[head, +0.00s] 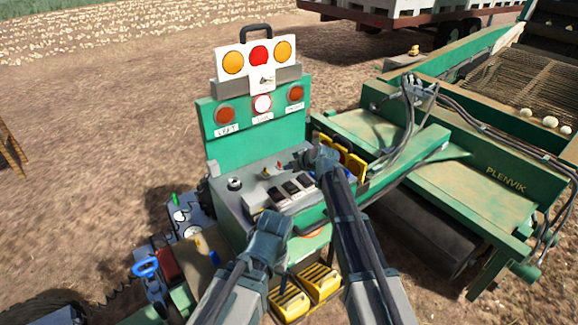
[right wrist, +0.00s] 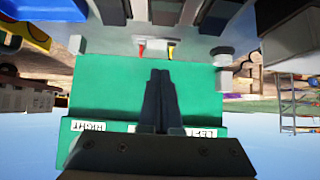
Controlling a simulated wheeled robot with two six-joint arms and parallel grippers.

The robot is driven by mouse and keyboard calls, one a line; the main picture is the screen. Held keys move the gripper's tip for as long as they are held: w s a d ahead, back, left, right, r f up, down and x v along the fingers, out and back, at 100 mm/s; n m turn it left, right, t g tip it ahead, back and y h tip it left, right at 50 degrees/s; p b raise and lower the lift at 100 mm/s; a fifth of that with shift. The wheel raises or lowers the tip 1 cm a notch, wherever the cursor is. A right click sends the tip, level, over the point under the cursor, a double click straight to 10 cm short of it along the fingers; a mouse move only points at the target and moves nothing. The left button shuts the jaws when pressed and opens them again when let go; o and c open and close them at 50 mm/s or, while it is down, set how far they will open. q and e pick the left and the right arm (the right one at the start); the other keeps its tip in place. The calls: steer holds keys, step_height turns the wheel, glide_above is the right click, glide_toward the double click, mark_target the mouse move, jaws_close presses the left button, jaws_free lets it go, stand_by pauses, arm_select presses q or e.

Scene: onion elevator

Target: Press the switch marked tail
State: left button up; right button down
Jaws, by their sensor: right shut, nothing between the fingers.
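The green control console (head: 240,153) stands in the middle of the head view. Several dark rocker switches (head: 290,187) sit in a row on its grey deck; dark switches (right wrist: 165,12) also show at the top of the right wrist view. Their markings are too small to read, so I cannot tell which is tail. My right gripper (head: 307,159) is over the deck's right part, behind the switch row. Its fingers (right wrist: 159,76) are together and empty, apart from the switches in the wrist view. My left gripper (head: 274,222) is low in front of the console, its fingers unclear.
A lamp board (head: 258,60) with orange and red lamps stands above the console. Small red and yellow levers (head: 279,165) rise from the deck. A green machine (head: 470,150) with hoses fills the right. Yellow pedals (head: 305,292) are below. Bare soil lies to the left.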

steer(key=a+r+p+v, duration=0.1)
steer(key=p+v, duration=0.4)
steer(key=v, duration=0.3)
steer(key=shift+w+r, duration=0.2)
steer(key=shift+w, duration=0.2)
